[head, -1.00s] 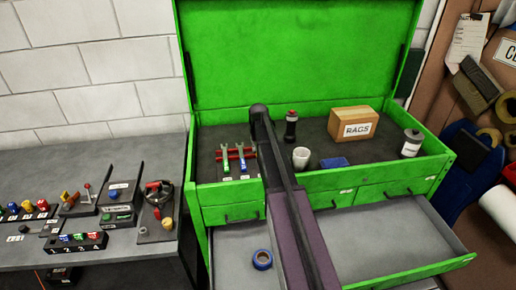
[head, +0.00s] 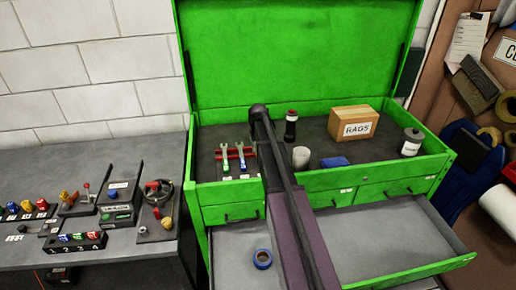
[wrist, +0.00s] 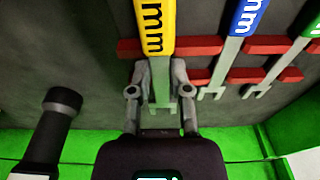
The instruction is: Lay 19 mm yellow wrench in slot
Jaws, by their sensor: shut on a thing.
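The yellow wrench (wrist: 155,28), marked "mm", is between the fingers of my gripper (wrist: 159,90). My gripper is shut on its metal shank, with the grey open end showing between the fingers. The red rack (wrist: 207,46) lies behind the wrench, and its bars run to both sides of it. I cannot tell whether the wrench rests in the slot or is just above it. A blue wrench (wrist: 248,18) and a green wrench (wrist: 312,25) lie in the rack to the right. In the head view, the rack (head: 233,153) shows, but my arm hides my gripper and the yellow wrench.
A black flashlight (wrist: 62,102) stands left of my gripper in the wrist view. The green chest (head: 320,183) also holds a white cup (head: 301,157), a rags box (head: 354,122) and a blue item (head: 335,162).

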